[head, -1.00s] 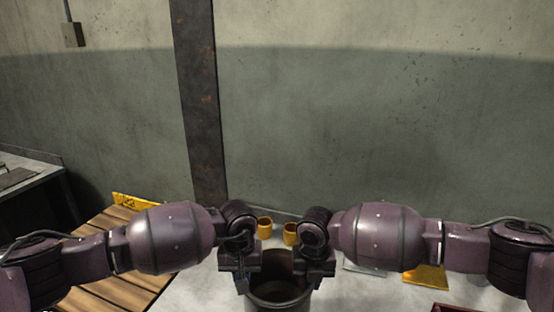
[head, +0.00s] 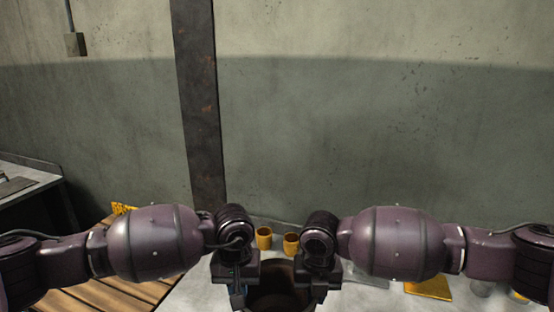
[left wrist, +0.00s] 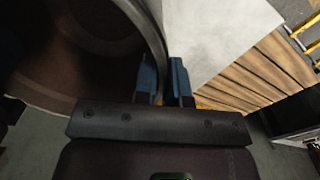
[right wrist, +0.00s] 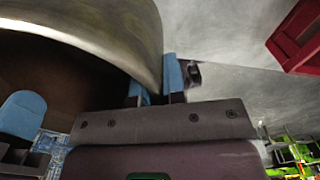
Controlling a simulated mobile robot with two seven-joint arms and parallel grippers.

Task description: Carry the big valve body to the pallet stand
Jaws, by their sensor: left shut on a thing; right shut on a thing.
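The big valve body (head: 278,300) is a dark, hollow, round piece with a brown inside, low in the middle of the head view, its lower part cut off. My left gripper (head: 236,288) is shut on the left side of its rim. My right gripper (head: 322,286) is shut on the right side. The rim passes between the blue fingers in the left wrist view (left wrist: 155,45) and in the right wrist view (right wrist: 145,40). The pallet stand (head: 110,290), with brown wooden slats, is at the lower left; its slats also show in the left wrist view (left wrist: 240,75).
A pale grey tabletop (head: 190,293) lies around the valve body, beside the pallet stand. Two yellow cups (head: 264,238) stand behind it, and a yellow plate (head: 428,288) lies at right. A red bin (right wrist: 300,40) shows in the right wrist view. A steel post (head: 197,100) stands behind.

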